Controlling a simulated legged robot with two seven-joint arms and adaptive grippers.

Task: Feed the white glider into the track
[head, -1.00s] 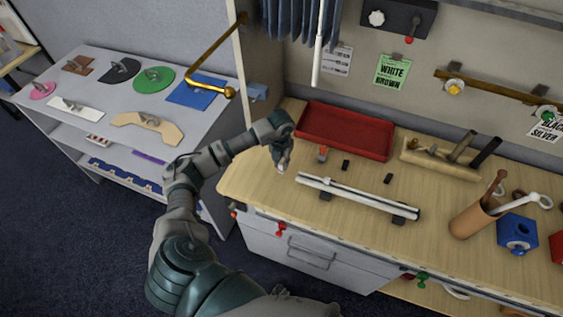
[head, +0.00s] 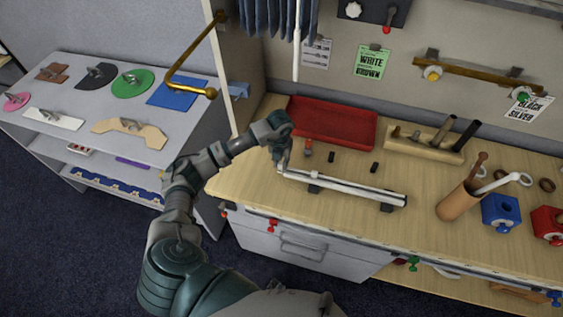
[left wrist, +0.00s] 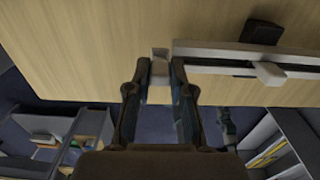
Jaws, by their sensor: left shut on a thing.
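The white track (head: 345,188) lies on the wooden bench top, raised on dark supports. In the left wrist view the near end of the track (left wrist: 215,57) is just right of my fingertips. My left gripper (head: 281,165) is at the track's left end, pointing down. In the left wrist view its fingers (left wrist: 160,80) are shut on the small white glider (left wrist: 160,66). The glider is beside the track's end, roughly in line with it; I cannot tell whether they touch. Another white piece (left wrist: 270,73) sits on the track. My right gripper is out of view.
A red tray (head: 335,122) lies behind the track, with small dark blocks (head: 334,157) between. A wooden holder (head: 425,146), a tan cup (head: 458,203) and a blue box (head: 500,210) stand right. The bench front edge is close.

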